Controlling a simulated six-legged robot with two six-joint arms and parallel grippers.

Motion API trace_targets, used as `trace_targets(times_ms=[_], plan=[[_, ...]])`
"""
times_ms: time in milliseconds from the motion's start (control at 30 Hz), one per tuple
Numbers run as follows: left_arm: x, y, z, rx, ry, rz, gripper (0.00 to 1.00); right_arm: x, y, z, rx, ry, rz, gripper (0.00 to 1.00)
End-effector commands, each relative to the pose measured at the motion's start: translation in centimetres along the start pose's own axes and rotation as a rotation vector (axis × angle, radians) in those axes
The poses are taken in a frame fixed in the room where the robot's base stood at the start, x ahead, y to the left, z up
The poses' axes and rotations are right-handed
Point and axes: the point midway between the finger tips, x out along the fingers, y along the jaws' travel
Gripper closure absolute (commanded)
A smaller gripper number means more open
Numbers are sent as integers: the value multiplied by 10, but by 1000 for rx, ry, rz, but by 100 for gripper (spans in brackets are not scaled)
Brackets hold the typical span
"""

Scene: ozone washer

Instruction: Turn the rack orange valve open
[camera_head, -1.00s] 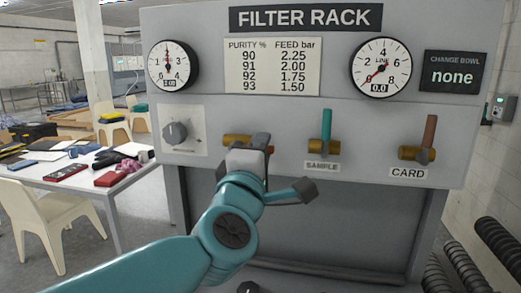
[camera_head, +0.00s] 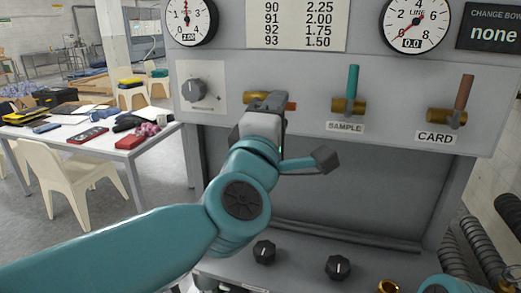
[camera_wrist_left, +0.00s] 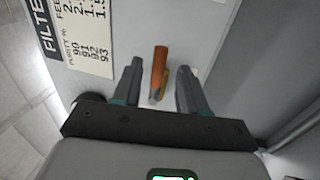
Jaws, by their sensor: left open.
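The orange valve shows in the left wrist view as an orange handle (camera_wrist_left: 159,68) lying between the two fingers. In the head view its orange tip (camera_head: 291,106) and brass end (camera_head: 250,97) show on either side of my gripper, which hides the middle. The handle points sideways to the right on the panel. My left gripper (camera_head: 267,104) is open in front of the valve; in the wrist view its fingers (camera_wrist_left: 160,86) stand apart on both sides of the handle, with gaps. I cannot tell whether either touches it. My right gripper is not in view.
Right of the valve are the teal-handled SAMPLE valve (camera_head: 352,88) and the red-brown CARD valve (camera_head: 462,99). A grey knob (camera_head: 194,90) sits left. Black knobs (camera_head: 338,267) are on the lower ledge. A white table (camera_head: 100,137) and chair (camera_head: 68,181) stand at left.

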Motion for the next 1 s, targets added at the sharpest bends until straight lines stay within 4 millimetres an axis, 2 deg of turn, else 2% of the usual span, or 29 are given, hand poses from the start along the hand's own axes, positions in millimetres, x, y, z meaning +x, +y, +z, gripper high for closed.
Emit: trace_targets(times_ms=[100,300,500,700,1000], plan=[[-35,-3,0,-1,-2,4,58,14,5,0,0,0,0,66],[-87,-2,-1,-2,-1,3,58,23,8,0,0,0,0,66],[-121,-1,-1,-1,2,3,58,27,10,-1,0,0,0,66],[-132,-1,-2,0,3,1,58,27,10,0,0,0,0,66],[-132,-1,-2,0,4,1,58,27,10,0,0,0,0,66]])
